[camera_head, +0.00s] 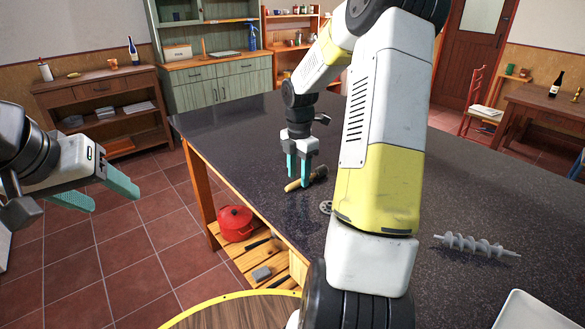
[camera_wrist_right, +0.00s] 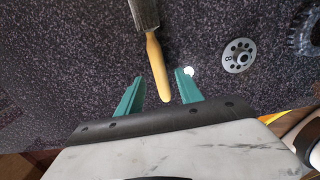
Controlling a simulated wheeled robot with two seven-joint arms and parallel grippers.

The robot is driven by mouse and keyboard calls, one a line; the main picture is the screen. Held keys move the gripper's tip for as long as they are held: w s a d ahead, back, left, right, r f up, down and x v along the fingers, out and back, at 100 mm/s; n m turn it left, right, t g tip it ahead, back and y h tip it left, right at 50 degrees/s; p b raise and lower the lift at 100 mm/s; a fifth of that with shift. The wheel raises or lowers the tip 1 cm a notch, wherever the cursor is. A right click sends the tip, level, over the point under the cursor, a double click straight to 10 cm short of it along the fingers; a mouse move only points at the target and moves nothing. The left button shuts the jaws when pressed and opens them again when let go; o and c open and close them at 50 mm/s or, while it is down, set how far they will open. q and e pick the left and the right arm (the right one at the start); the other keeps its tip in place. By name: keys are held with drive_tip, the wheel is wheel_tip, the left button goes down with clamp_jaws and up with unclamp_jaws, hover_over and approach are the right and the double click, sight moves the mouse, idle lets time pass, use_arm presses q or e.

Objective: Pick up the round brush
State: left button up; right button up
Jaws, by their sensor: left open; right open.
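The round brush appears to be the tool with a pale yellow wooden handle and a darker head on the dark countertop, seen in the head view (camera_head: 319,174) and the right wrist view (camera_wrist_right: 156,62). My right gripper (camera_head: 298,180) is open above the handle. In the right wrist view, its teal fingers (camera_wrist_right: 160,77) stand on either side of the handle end, and the head points away past the top edge. I cannot tell the height gap. My left gripper (camera_head: 113,200) is open and empty, off the counter at the left.
A grey disc with holes (camera_wrist_right: 239,55) lies right of the brush, with a dark toothed part (camera_wrist_right: 305,35) beyond it. A grey screw-shaped piece (camera_head: 476,247) lies on the counter (camera_head: 480,190) at right. My right arm hides part of the counter.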

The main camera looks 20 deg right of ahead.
drive_tip(key=shift+f, duration=0.8)
clamp_jaws()
